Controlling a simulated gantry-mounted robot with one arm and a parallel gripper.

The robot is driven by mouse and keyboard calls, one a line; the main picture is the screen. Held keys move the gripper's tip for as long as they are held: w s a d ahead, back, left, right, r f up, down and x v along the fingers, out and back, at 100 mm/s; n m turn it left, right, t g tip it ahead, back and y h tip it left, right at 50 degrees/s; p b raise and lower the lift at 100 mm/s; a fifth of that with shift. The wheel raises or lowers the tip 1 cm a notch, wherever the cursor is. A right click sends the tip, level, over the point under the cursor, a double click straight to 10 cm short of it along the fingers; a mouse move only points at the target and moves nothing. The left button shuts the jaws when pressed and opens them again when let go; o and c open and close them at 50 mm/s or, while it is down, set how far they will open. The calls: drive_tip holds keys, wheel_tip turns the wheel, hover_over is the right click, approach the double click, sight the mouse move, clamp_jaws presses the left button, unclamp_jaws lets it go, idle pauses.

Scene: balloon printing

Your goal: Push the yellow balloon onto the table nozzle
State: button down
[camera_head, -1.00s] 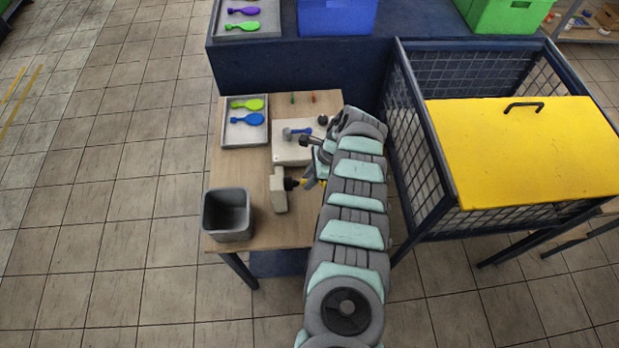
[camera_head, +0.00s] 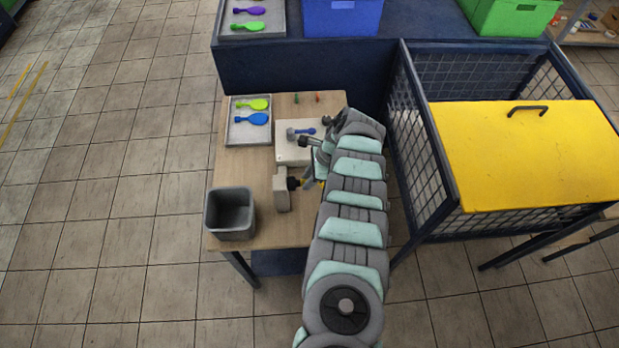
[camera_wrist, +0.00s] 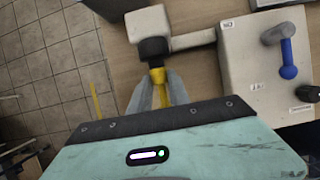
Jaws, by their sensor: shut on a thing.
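The yellow balloon (camera_wrist: 158,88) is between the fingers of my gripper (camera_wrist: 158,95) in the wrist view. My gripper is shut on it. The balloon's far end meets the black table nozzle (camera_wrist: 153,49); whether it sits over the nozzle or only touches it I cannot tell. The nozzle sticks out of a beige block (camera_wrist: 148,22). In the head view the nozzle (camera_head: 292,183) points right towards my gripper (camera_head: 312,184), and only a bit of yellow shows between them. My arm hides part of the gripper there.
A tray (camera_head: 240,137) holds a green and a blue balloon. A grey bin (camera_head: 230,236) stands at the table's front left. A mesh cage with a yellow lid (camera_head: 530,150) is to the right.

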drive_tip(key=c, duration=1.1)
unclamp_jaws()
drive_tip(key=shift+c, duration=0.2)
drive_tip(key=shift+p+v, duration=1.9)
drive_tip(key=shift+v, duration=1.25)
drive_tip(key=shift+p+v, duration=0.5)
drive_tip(key=shift+v, duration=0.85)
drive_tip(key=shift+s, duration=0.1)
